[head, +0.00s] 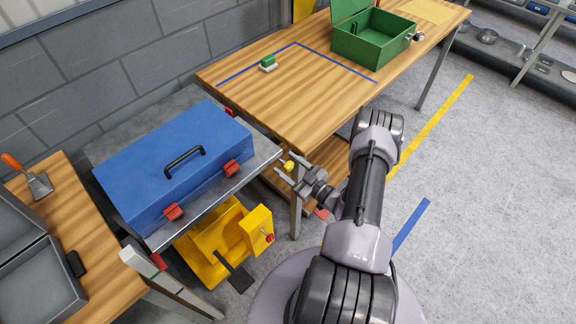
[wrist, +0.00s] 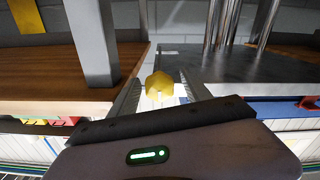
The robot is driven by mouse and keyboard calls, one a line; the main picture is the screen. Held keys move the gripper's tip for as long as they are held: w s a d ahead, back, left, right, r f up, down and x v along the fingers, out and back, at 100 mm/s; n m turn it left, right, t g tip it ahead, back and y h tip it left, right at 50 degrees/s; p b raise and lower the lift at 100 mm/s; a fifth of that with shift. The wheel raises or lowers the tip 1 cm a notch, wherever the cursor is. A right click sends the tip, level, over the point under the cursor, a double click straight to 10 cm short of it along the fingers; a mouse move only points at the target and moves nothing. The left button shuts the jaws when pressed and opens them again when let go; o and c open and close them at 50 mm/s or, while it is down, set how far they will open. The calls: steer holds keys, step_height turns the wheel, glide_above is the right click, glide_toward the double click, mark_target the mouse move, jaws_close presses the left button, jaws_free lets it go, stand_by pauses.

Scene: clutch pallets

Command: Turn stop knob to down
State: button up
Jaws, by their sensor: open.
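A small yellow knob (head: 289,165) shows at the tip of my gripper, between the wooden table and the blue toolbox's stand. It also shows in the wrist view (wrist: 160,86) as a faceted yellow piece. My gripper (head: 283,162) is open, with one finger on each side of this yellow knob. In the wrist view the fingers (wrist: 158,93) stand apart with gaps beside the knob; I cannot tell if either touches it. A red knob (head: 269,238) sits on a yellow box low under the stand. No label shows which knob is the stop knob.
A blue toolbox (head: 172,165) stands on a grey metal top (head: 253,163) left of my gripper. A wooden table (head: 285,105) holds a green box (head: 372,47) and a small green-white block (head: 268,63). The floor at right is clear.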

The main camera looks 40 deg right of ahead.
jaws_close()
steer(key=shift+n, duration=0.3)
steer(key=n+b, duration=0.1)
steer(key=n, duration=0.2)
steer(key=shift+f+n, duration=0.1)
steer(key=shift+n, duration=0.3)
steer(key=n+b, duration=0.1)
steer(key=n, duration=0.3)
steer(key=shift+a+n, duration=0.1)
steer(key=shift+n, duration=0.2)
steer(key=n+b, duration=0.1)
steer(key=n, duration=0.3)
steer(key=shift+n+b, duration=0.35)
steer(key=shift+n, duration=2.05)
